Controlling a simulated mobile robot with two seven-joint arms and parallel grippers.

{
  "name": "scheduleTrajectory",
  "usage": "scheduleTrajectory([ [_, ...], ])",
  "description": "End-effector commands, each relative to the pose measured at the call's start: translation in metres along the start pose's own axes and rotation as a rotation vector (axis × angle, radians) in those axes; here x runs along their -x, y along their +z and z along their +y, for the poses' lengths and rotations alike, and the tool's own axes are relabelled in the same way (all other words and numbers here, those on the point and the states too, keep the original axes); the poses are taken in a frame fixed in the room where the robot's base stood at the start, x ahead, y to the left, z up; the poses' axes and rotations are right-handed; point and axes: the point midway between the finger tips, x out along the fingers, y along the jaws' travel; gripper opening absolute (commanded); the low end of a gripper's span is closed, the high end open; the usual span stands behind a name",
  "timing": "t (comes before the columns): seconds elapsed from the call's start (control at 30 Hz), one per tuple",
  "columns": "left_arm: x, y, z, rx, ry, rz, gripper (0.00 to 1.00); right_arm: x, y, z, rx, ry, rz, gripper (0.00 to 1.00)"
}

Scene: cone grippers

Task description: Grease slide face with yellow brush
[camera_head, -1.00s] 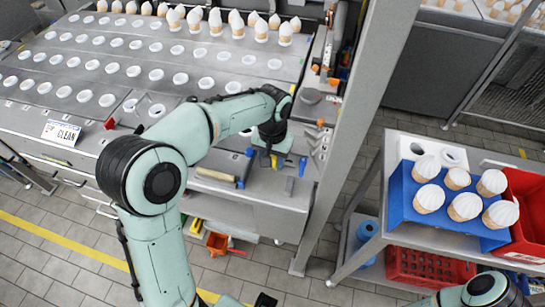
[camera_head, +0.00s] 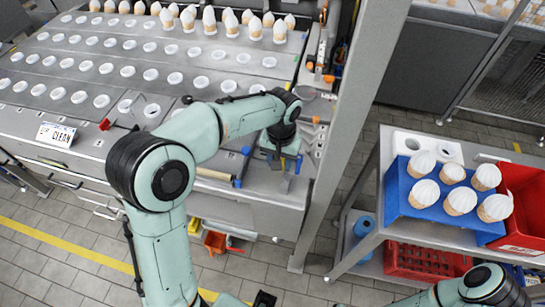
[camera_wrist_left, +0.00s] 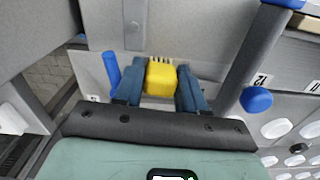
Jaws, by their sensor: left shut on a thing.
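The yellow brush (camera_wrist_left: 161,77) shows in the left wrist view as a yellow block with short bristles pointing away from my wrist. My left gripper (camera_wrist_left: 160,82) is shut on it, a blue finger on each side. In the head view my left gripper (camera_head: 282,163) hangs over the front right corner of the grey metal machine table (camera_head: 225,202); the brush is mostly hidden there. A bare grey metal face (camera_wrist_left: 190,28) lies beyond the bristles in the left wrist view. I cannot tell whether it is the slide face or whether the bristles touch it. My right gripper is out of view.
A metal post (camera_head: 345,130) stands just right of my left gripper. A cart at right holds a blue cone tray (camera_head: 398,200) and a red bin (camera_head: 528,215).

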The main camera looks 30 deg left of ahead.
Motion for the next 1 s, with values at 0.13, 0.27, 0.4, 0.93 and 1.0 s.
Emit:
scheduleTrajectory([
  [0.13,0.0,-0.001,0.005,0.0,0.0,0.001,0.16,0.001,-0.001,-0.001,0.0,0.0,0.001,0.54],
  [0.27,0.0,-0.001,0.011,-0.002,0.0,0.001,0.16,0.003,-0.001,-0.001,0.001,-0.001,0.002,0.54],
  [0.4,0.0,-0.002,0.023,-0.001,0.0,0.001,0.16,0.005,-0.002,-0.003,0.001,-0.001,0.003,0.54],
  [0.93,-0.004,-0.002,0.029,0.003,-0.001,-0.002,0.16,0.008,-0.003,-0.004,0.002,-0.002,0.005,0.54],
  [1.0,-0.004,-0.001,0.022,0.003,-0.002,-0.003,0.16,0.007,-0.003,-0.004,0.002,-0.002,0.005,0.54],
])
